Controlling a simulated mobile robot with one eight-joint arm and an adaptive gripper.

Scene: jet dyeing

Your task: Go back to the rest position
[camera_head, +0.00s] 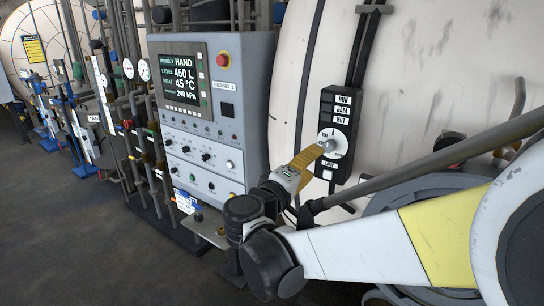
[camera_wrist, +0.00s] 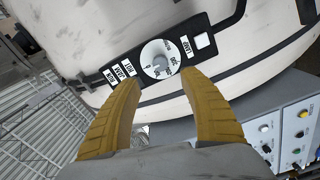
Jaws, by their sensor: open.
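My gripper (camera_head: 316,153) is at the right of the control cabinet, with its yellow fingers pointing at a round knob (camera_head: 335,143) on a black switch box (camera_head: 326,108) on the white vessel. In the wrist view my gripper (camera_wrist: 160,82) is open, its two yellow fingers spread apart with nothing between them. The white dial with its knob (camera_wrist: 160,58) lies just beyond and between the fingertips. I cannot tell whether a finger touches the knob. The box carries the labels RUN, JAM and HOT and a lamp label.
The grey control cabinet (camera_head: 257,105) with a lit display (camera_head: 182,75) and a red button (camera_head: 223,60) stands close to the left of my gripper. Pipes and gauges (camera_head: 129,69) are farther left. The white vessel (camera_head: 430,75) fills the right. Open floor (camera_head: 70,230) lies at lower left.

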